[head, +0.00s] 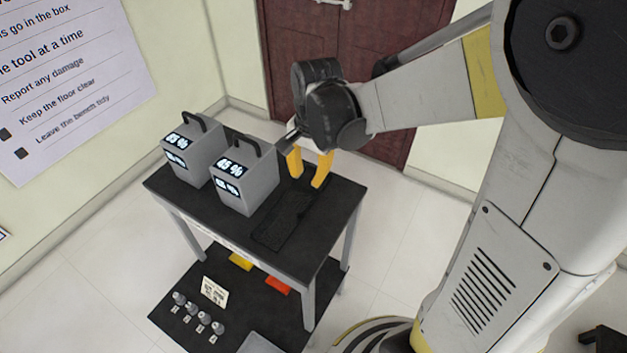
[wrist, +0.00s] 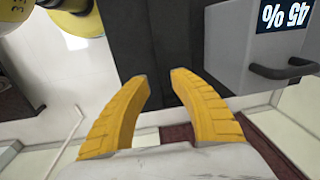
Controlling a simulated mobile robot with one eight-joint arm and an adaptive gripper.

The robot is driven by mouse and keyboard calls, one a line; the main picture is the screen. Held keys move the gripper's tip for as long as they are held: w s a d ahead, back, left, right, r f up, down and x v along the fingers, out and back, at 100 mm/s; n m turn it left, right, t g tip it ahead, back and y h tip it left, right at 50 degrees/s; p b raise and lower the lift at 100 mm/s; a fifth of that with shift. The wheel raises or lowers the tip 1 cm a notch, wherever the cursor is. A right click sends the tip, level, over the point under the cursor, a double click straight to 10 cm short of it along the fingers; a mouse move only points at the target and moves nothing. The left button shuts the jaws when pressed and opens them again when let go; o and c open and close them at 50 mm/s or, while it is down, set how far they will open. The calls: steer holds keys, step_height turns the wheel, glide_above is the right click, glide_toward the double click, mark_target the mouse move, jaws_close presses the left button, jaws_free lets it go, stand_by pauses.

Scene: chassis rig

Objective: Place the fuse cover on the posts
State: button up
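My gripper (head: 309,172) has two yellow fingers and hangs over the back right part of the black table top. In the wrist view the gripper (wrist: 160,82) has its fingers apart, with nothing between them. Several small grey posts (head: 202,318) with white labels stand on the black lower board, far below and left of the gripper. I cannot tell for sure which thing is the fuse cover. A yellow piece (head: 240,261) and a red piece (head: 278,285) lie on the lower board, partly hidden by the table edge.
Two grey boxes with handles, a left one (head: 191,160) and a right one (head: 247,188) reading 45 %, stand on the black table (head: 340,207). A dark rectangular panel (head: 283,221) lies right of them. A white card (head: 214,291) stands near the posts. A red-brown door is behind.

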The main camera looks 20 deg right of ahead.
steer(key=s+r+n+t, duration=0.5)
steer(key=s+r+n, duration=0.4)
steer(key=s, duration=0.1)
steer(key=shift+s+a+r+t, duration=0.2)
steer(key=shift+s+a+t, duration=0.1)
steer(key=shift+s, duration=0.1)
steer(key=shift+o, duration=1.1)
steer(key=shift+s+n, duration=0.2)
steer(key=shift+n, duration=0.2)
steer(key=n+g+p, duration=0.1)
steer(key=n+g, duration=0.6)
steer(key=n, duration=1.8)
glide_above(306, 203)
step_height(306, 203, down, 13)
steer(key=shift+s+r, duration=0.15)
steer(key=shift+r, duration=0.05)
steer(key=shift+n, duration=0.3)
step_height(306, 203, down, 6)
steer(key=shift+r+b, duration=0.15)
steer(key=shift+b, duration=0.7)
step_height(306, 203, down, 5)
steer(key=b, duration=0.2)
steer(key=shift+a+b, duration=0.1)
steer(key=shift+b, duration=0.2)
jaws_close()
